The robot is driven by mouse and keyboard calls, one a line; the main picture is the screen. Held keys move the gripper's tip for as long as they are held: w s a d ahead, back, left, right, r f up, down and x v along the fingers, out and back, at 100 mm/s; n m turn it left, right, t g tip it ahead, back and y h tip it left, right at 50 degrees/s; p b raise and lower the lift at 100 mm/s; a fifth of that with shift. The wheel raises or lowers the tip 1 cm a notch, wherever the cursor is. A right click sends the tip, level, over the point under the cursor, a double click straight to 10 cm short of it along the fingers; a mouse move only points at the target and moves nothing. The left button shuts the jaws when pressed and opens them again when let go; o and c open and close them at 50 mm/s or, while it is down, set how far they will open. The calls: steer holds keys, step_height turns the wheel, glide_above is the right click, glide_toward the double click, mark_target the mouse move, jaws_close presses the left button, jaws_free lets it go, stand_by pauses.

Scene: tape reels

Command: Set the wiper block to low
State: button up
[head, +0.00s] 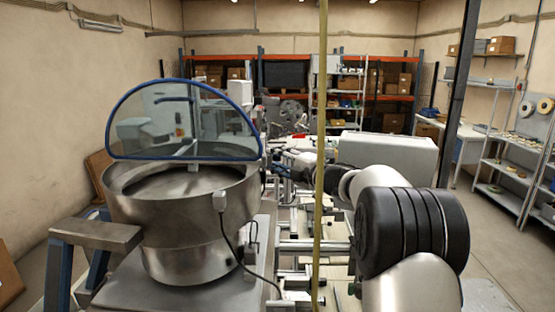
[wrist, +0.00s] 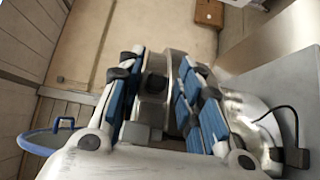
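My gripper (wrist: 160,62) shows in the wrist view with its two blue-padded fingers spread apart. A grey and dark metal part (wrist: 178,82) shows in the gap between them. I cannot tell whether it is the wiper block, or whether the pads touch it. In the head view my arm reaches from the lower right toward the middle, and my gripper (head: 282,166) is small and partly hidden among machine parts. I cannot make out the wiper block or its low setting in either view.
A large steel bowl (head: 185,250) with a blue-rimmed clear guard (head: 185,125) stands at the left. A yellowish upright strip (head: 320,120) crosses the middle. A white cabinet (head: 390,155) stands behind my arm. Shelves (head: 510,165) line the right wall, with open floor before them.

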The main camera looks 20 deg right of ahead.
steer(key=shift+o, duration=0.2)
steer(key=shift+f, duration=0.15)
steer(key=shift+s+d, duration=0.2)
steer(key=shift+s, duration=0.1)
steer(key=v, duration=1.1)
steer(key=shift+s, duration=0.15)
